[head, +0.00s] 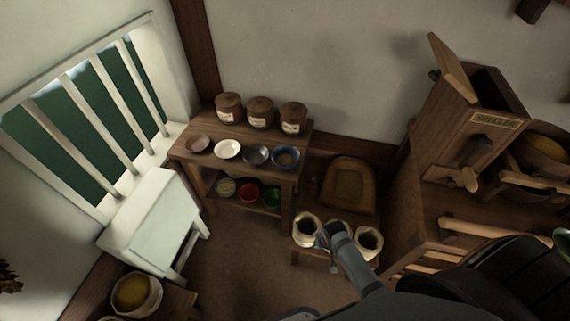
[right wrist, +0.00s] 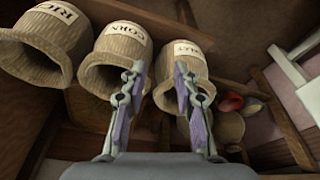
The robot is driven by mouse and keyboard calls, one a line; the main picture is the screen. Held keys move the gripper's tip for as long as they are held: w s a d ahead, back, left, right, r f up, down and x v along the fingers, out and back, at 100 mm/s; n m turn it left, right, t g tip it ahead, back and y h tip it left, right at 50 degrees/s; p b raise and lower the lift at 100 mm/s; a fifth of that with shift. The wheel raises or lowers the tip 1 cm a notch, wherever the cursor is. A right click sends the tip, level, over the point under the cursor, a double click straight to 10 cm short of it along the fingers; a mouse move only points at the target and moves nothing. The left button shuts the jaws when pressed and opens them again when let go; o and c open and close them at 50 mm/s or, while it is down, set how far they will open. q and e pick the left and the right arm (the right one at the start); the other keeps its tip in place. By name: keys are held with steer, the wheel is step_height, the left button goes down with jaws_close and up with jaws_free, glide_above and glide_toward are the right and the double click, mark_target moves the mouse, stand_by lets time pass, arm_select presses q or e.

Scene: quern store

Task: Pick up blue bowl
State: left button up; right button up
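The blue bowl (head: 286,157) stands at the right end of a row of bowls on top of a wooden shelf table; its inside looks brownish. I cannot make it out in the right wrist view. My right gripper (head: 324,236) is over the sacks on the low bench, in front of and below the blue bowl and well apart from it. In the right wrist view the gripper's two fingers (right wrist: 162,92) are spread with nothing between them. My left gripper is not in view.
A dark grey bowl (head: 255,155) stands close left of the blue bowl, then a white bowl (head: 227,149). Several lidded jars (head: 260,111) stand behind. A red bowl (head: 247,193) is on the lower shelf.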

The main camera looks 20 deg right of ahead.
steer(key=w+r+m+b, duration=0.2)
steer(key=w+r+m, duration=0.1)
steer(key=w+r, duration=0.55)
steer(key=m+b, duration=0.1)
steer(key=m, duration=1.4)
glide_toward(286, 166)
steer(key=b+x, duration=0.1)
steer(key=x, duration=0.8)
steer(key=shift+d+f+b, duration=0.1)
steer(key=shift+f+b, duration=0.05)
steer(key=shift+b, duration=0.15)
steer(key=shift+w+f, duration=0.2)
steer(key=shift+f, duration=0.15)
steer(key=shift+r, duration=0.1)
steer(key=shift+c, duration=0.4)
jaws_close()
